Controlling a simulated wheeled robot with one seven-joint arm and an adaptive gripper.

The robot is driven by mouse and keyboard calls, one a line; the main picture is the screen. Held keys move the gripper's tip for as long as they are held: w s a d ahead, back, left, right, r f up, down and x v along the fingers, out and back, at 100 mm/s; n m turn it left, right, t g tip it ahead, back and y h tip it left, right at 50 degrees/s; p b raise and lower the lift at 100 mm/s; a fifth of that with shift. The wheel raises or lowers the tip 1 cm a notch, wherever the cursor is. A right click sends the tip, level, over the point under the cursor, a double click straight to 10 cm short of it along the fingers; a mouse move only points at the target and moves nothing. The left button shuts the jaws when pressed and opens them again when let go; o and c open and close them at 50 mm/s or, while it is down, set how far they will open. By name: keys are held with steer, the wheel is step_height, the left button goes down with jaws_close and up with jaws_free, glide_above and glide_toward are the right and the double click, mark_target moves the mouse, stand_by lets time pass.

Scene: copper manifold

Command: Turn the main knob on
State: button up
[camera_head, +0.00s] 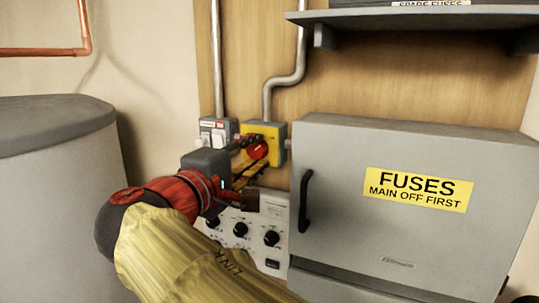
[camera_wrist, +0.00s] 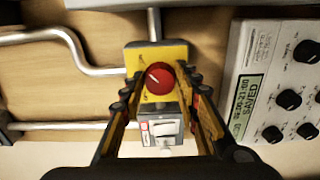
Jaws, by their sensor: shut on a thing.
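The red main knob (camera_head: 257,149) sits on the yellow face of a switch box (camera_head: 277,131) on the wooden board. In the wrist view the round red knob (camera_wrist: 159,78) is between my two fingers, and a pale mark on it points to the upper left. My gripper (camera_wrist: 162,88) is shut on the knob, one finger on each side of it, though the exact contact is hard to see. In the head view my gripper (camera_head: 250,154) reaches the knob from the lower left and covers part of the box.
A grey fuse cabinet (camera_head: 345,250) with a black handle stands close on the right. A panel of black dials (camera_head: 254,222) is below the switch box. A small grey switch (camera_head: 212,130) is beside it. A grey shelf (camera_head: 400,17) and a tank (camera_head: 55,180) flank the space.

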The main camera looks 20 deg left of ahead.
steer(key=o, duration=1.1)
steer(key=shift+o, duration=0.2)
steer(key=s+a, duration=0.1)
steer(key=s, duration=1.1)
